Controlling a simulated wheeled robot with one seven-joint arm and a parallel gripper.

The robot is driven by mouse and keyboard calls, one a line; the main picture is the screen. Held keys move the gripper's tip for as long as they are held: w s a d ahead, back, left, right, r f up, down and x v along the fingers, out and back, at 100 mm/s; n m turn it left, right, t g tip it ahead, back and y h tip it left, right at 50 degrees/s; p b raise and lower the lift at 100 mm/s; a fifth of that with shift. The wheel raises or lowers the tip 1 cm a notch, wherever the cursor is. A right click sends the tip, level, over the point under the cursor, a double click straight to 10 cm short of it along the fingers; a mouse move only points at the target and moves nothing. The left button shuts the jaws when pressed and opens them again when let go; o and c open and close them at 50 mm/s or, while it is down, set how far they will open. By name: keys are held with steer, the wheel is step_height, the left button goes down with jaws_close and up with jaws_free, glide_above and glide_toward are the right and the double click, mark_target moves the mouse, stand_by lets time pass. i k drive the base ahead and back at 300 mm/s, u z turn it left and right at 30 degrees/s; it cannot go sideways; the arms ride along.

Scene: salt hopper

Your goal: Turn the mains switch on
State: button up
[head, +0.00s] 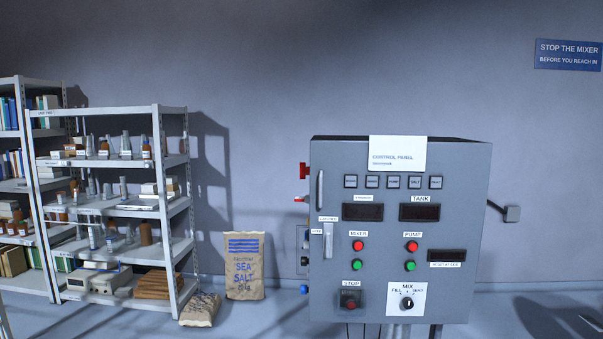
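The grey control panel cabinet (460,200) stands right of centre. Its front carries dark displays (362,212), a MIXER button pair, a PUMP button pair, a STOP button (350,301) and a MIX selector knob (407,302). On its left side are a red part (304,171), a smaller red-tipped part (300,199), a grey box (304,239) and a blue knob (304,289). I cannot read which of these is the mains switch, nor its position. A small lever or latch (328,240) sits on the front's left edge. My gripper is not in view.
Metal shelves (172,110) with bottles, boxes and books stand at the left. A sea salt sack (245,265) leans on the wall, and another sack (200,309) lies by the shelves. Open floor shows between sack and cabinet. A blue warning sign (568,54) hangs upper right.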

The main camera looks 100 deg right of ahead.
mark_target(304, 171)
steer(key=z, duration=2.65)
steer(key=i, duration=0.85)
steer(key=u, duration=1.05)
steer(key=i, duration=1)
steer(key=z, duration=0.8)
steer(key=i, duration=0.95)
steer(key=z, duration=0.8)
